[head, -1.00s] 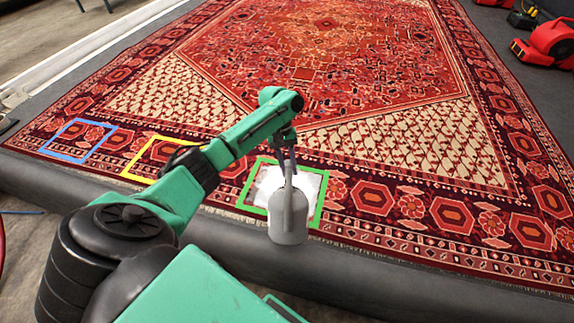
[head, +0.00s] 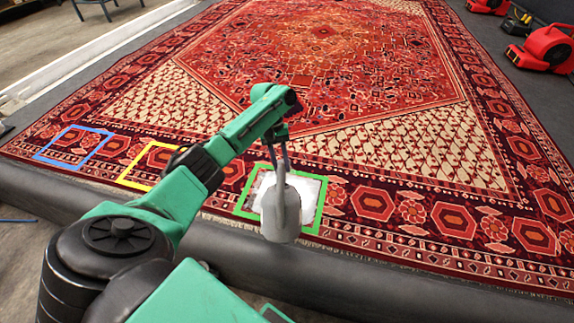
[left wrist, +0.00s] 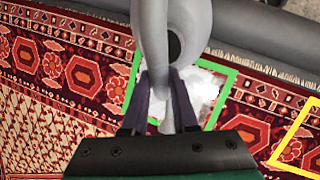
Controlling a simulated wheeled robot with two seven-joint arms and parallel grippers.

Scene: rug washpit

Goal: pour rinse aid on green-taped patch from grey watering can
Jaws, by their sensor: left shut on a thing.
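The grey watering can (head: 284,216) hangs above the near edge of the green-taped patch (head: 322,205), its body leaning slightly. My left gripper (head: 280,162) is shut on the can's handle; in the left wrist view its two dark fingers (left wrist: 163,98) close around the handle below the can's dark round opening. White material (head: 309,188) covers much of the area inside the green tape, and it also shows in the left wrist view (left wrist: 207,88). The can hides part of the patch. I cannot make out the spout or any falling stream. My right gripper is out of view.
The patterned red rug (head: 400,70) fills most of the view. A yellow-taped square (head: 128,178) and a blue-taped square (head: 93,153) lie to the left of the green one. A dark rounded edge (head: 350,270) runs along the front. Red machines (head: 545,48) stand at the back right.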

